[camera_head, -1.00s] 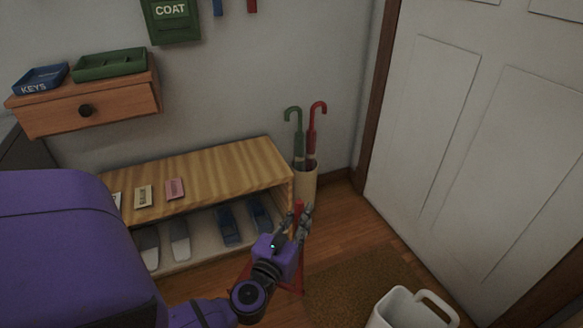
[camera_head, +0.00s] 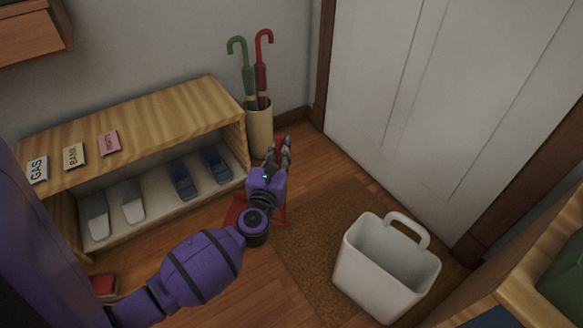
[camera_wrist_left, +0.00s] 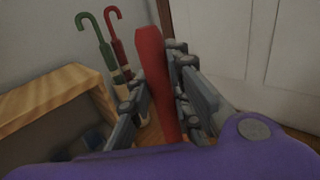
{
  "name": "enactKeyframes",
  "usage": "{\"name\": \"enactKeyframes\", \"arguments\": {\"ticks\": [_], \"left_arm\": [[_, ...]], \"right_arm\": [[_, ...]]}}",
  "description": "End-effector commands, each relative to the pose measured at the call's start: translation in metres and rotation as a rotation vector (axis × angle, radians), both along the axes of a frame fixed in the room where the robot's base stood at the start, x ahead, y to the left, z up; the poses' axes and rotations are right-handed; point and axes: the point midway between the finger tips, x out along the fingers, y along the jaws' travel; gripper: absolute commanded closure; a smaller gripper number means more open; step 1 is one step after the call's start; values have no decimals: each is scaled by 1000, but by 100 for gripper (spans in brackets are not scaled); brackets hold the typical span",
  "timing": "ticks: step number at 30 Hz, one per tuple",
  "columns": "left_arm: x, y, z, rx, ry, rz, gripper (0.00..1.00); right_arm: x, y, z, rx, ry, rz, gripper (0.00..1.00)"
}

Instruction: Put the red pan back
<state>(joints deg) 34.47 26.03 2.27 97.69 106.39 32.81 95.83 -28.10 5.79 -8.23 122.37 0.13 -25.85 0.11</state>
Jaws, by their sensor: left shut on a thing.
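The red pan shows in the head view as a flat red part (camera_head: 235,211) low near the floor, partly hidden behind my left arm. My left gripper (camera_head: 283,150) is just right of the cream umbrella stand in that picture. In the left wrist view its fingers (camera_wrist_left: 160,112) are shut around the pan's upright red handle (camera_wrist_left: 152,75), which rises above them. Whether the pan touches the floor is unclear. My right gripper is in neither current view.
The umbrella stand (camera_head: 259,130) holds a green umbrella (camera_head: 245,70) and a red one (camera_head: 262,70). A shoe bench (camera_head: 130,120) is at left, with several slippers below. A white bin (camera_head: 385,270) stands on the brown mat (camera_head: 310,250). The door (camera_head: 430,100) is behind it.

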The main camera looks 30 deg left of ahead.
Motion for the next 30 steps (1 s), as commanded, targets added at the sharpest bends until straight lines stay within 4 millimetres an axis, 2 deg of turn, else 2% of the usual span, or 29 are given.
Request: {"name": "enactKeyframes", "arguments": {"ticks": [1, 3, 7, 14, 16, 21, 30], "left_arm": [[7, -1, -17, 3, 6, 1, 100], [15, -4, -27, 4, 7, 0, 100], [26, -7, -39, 3, 4, 2, 100], [35, -9, -48, 2, 3, 1, 100], [40, -11, -54, 2, 3, 0, 100], [39, -10, -80, 5, 5, 0, 100], [38, -10, -81, 1, 2, 1, 100]], "right_arm": [[0, 0, -11, -1, 8, 6, 60], [1, 0, -17, -1, 11, 15, 60], [6, -1, -22, -4, 7, 39, 60], [13, -1, -26, -4, 2, 48, 60], [12, -1, -32, -5, 8, 47, 60], [10, -3, -49, -7, 25, 61, 60], [17, -3, -45, -9, 12, 72, 60]]}}
